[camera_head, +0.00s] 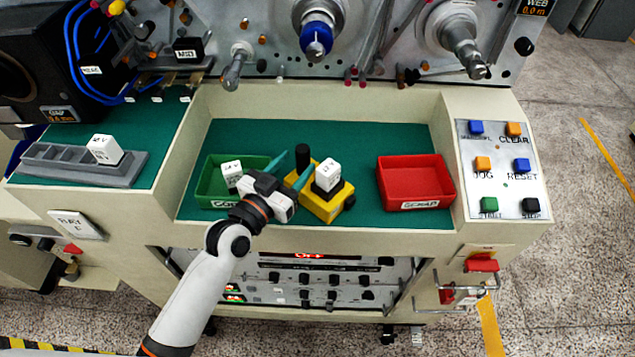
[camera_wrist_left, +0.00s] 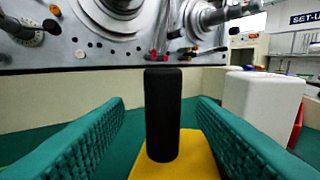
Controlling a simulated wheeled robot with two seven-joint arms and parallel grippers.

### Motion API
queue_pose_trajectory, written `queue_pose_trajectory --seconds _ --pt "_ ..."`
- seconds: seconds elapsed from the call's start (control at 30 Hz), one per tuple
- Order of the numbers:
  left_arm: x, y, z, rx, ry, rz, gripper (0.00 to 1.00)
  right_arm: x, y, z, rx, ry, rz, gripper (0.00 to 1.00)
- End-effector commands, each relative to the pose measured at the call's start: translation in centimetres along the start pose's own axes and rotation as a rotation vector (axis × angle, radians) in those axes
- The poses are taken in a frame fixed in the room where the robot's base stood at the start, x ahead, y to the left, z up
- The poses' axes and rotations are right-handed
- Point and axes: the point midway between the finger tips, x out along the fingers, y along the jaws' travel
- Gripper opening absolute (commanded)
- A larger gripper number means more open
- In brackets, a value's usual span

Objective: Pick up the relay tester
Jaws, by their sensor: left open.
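The yellow relay tester (camera_head: 322,207) sits on the green work surface between the green and red bins. It has an upright black handle (camera_head: 302,155) and a white block (camera_head: 328,175) on top. My left gripper (camera_head: 290,170) is open at the tester's left side, its teal fingers pointing toward the handle. In the left wrist view, the black handle (camera_wrist_left: 163,115) stands between the two open fingers, apart from both. The yellow top (camera_wrist_left: 175,160) shows below it, and the white block (camera_wrist_left: 262,105) is beyond the right finger. My right gripper is not in view.
A green bin (camera_head: 208,185) holding a white block (camera_head: 232,173) is left of the tester, partly behind my gripper. A red bin (camera_head: 415,180) is at right, empty. A grey rack (camera_head: 75,165) holds another white block. Machine spindles (camera_head: 316,38) overhang the back.

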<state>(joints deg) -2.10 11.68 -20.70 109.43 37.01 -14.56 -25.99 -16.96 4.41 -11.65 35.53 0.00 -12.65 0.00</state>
Motion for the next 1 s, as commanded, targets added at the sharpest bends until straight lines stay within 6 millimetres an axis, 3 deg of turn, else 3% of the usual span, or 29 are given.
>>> queue_pose_trajectory --seconds 0.2,0.47,0.8,1.0 --pt "2.9 -0.2 0.0 -0.001 -0.001 0.001 0.51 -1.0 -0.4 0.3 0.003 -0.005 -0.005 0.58" --pt "3.2 -0.2 -0.1 0.0 0.0 0.001 0.51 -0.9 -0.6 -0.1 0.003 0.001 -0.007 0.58" --pt "3.2 -0.2 -0.1 0.0 0.0 0.001 0.0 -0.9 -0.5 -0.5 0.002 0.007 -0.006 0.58" --pt "3.2 -0.2 0.0 0.0 -0.003 0.001 0.0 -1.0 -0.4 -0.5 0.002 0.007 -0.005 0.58"
